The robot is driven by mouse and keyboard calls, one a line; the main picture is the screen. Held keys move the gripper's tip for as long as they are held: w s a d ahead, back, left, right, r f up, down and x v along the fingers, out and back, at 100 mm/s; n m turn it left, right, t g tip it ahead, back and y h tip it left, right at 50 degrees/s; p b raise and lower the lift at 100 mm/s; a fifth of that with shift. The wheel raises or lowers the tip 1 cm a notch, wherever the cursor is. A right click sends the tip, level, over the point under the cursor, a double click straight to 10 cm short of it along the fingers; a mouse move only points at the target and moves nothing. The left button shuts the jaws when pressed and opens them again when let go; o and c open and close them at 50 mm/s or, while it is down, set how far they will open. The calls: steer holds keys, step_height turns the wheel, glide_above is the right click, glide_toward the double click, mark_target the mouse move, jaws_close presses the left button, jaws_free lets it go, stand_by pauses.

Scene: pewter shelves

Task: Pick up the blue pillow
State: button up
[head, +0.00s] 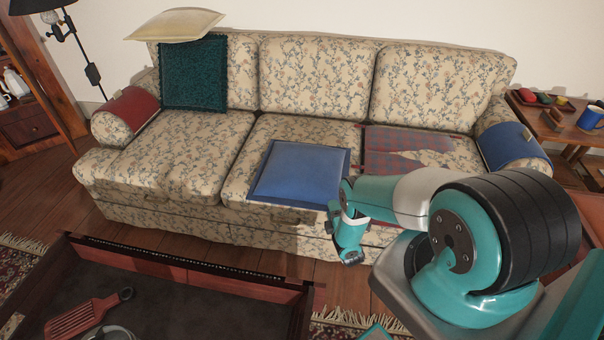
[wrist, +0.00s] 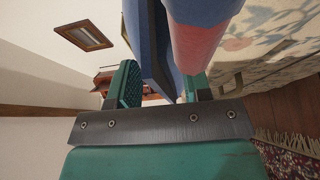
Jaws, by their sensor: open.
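The blue pillow (head: 300,172) lies flat on the sofa's middle seat, its front edge at the seat's front. My gripper (head: 346,218) is beside the pillow's front right corner in the head view, its fingertips hard to make out. In the wrist view my gripper (wrist: 160,88) is open, with one finger on each side of a blue form (wrist: 146,50) that looks like the pillow's edge. I cannot tell whether the fingers touch it. A pink-red form shows beside the blue; what it is stays unclear.
The floral sofa (head: 185,140) has a dark green pillow (head: 194,75), a cream pillow (head: 175,25) and a plaid cloth (head: 395,140). A low open-topped wooden table (head: 240,290) stands in front. A side table (head: 540,122) with small objects is at right.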

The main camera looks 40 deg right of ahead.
jaws_close()
steer(key=shift+r, duration=0.1)
